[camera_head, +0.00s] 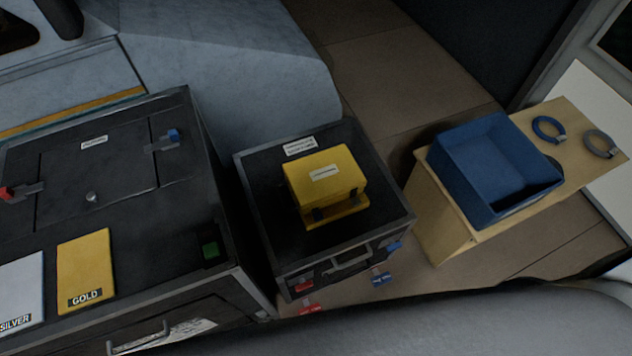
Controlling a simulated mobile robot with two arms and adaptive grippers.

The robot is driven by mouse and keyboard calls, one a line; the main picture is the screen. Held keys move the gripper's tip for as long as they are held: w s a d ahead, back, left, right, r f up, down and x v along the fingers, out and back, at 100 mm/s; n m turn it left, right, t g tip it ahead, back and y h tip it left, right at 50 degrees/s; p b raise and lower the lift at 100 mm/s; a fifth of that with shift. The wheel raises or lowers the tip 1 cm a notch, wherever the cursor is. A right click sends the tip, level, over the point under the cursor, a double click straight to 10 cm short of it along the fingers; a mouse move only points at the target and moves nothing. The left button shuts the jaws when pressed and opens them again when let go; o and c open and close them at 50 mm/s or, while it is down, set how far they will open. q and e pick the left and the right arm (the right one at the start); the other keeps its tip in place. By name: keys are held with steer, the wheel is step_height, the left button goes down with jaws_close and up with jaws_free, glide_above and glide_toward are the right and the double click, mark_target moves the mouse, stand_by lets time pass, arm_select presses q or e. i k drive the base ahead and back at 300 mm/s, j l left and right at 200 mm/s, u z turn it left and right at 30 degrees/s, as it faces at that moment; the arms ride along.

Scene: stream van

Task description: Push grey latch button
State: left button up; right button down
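A small round grey button or knob (92,197) sits on the top of the large black case (185,225) at the left. It lies near the front edge of a labelled lid panel (100,165), between a latch with a red end (8,192) and a latch with a blue end (172,136). Whether this is the grey latch button I cannot tell for sure. Neither of my grippers is in view, and nothing touches the knob.
A smaller black case (262,190) holds a yellow box (325,180). A blue bin (490,170) and two rings (548,130) sit on a wooden table (440,215).

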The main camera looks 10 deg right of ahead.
mark_target(356, 200)
steer(key=z, duration=0.8)
